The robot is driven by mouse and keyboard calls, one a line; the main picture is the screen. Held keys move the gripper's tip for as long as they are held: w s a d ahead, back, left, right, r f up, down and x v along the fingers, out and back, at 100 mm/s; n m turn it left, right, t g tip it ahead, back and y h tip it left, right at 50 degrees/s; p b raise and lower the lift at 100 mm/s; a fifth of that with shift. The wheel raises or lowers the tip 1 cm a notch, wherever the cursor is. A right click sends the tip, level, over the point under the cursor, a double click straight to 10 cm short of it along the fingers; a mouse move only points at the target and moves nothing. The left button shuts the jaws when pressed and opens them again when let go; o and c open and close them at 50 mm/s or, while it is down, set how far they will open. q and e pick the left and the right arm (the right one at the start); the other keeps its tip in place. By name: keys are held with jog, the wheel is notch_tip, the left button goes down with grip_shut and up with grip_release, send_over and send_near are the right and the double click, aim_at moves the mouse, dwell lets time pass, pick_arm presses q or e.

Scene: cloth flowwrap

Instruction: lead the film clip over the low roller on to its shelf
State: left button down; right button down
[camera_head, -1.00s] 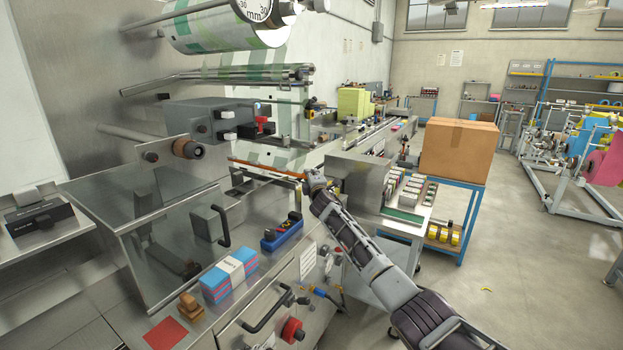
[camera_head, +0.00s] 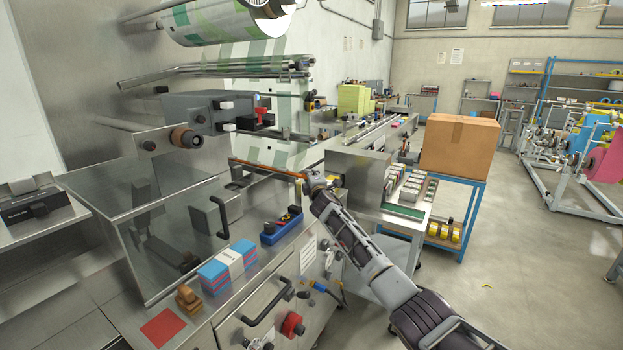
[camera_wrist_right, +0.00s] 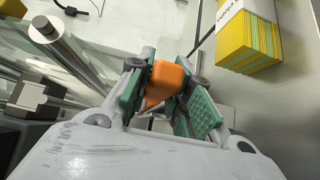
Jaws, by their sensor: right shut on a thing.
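The film (camera_head: 290,112), white with green stripes, comes down from the printed roll (camera_head: 215,20) past a pair of metal rollers (camera_head: 285,66). Its lower end meets a long thin orange-brown bar, the film clip (camera_head: 262,168). My right gripper (camera_head: 310,180) is at the clip's right end. In the right wrist view, the green-padded fingers of my right gripper (camera_wrist_right: 165,97) are shut on the orange clip end (camera_wrist_right: 164,80). A bright metal roller (camera_wrist_right: 70,50) shows at the left there. I cannot tell which roller is the low one. The shelf is not clearly seen. My left gripper is out of view.
A steel bench with a clear cover (camera_head: 165,215) stands at left and front. It holds a blue-pink pack (camera_head: 228,268) and a blue tray (camera_head: 282,226). A cardboard box (camera_head: 459,146) stands on a blue-framed table behind my right arm. Floor at right is open.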

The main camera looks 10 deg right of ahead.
jog(key=shift+f, duration=0.1)
dwell(0.3)
jog(key=shift+f+b, duration=0.6)
jog(key=shift+f, duration=0.1)
dwell(0.6)
jog(key=c, duration=1.2)
grip_release()
jog(key=shift+s, duration=0.2)
jog(key=s, duration=1.1)
jog(key=shift+s+a, duration=0.3)
jog(key=shift+a, duration=0.05)
